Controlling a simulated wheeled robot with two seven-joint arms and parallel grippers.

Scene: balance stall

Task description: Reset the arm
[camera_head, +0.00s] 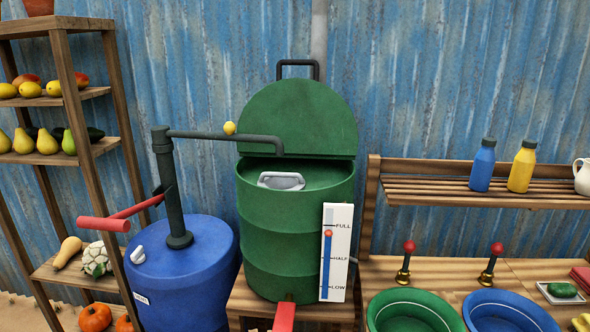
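Neither of my grippers nor my arms show in the head view. A dark pump (170,190) with a red-gripped handle (104,224) stands on a blue barrel (192,275). Its spout pipe (225,136) reaches right, its end over a green drum (297,235). The drum's green lid (299,118) is raised at the back. A grey scoop-like piece (281,181) sits at the drum's opening.
A wooden shelf (85,105) with fruit and vegetables stands at left. At right, a slatted shelf (480,193) holds a blue bottle (482,165), a yellow bottle (522,166) and a white jug (582,177). Below are a green basin (412,293) and a blue basin (510,294).

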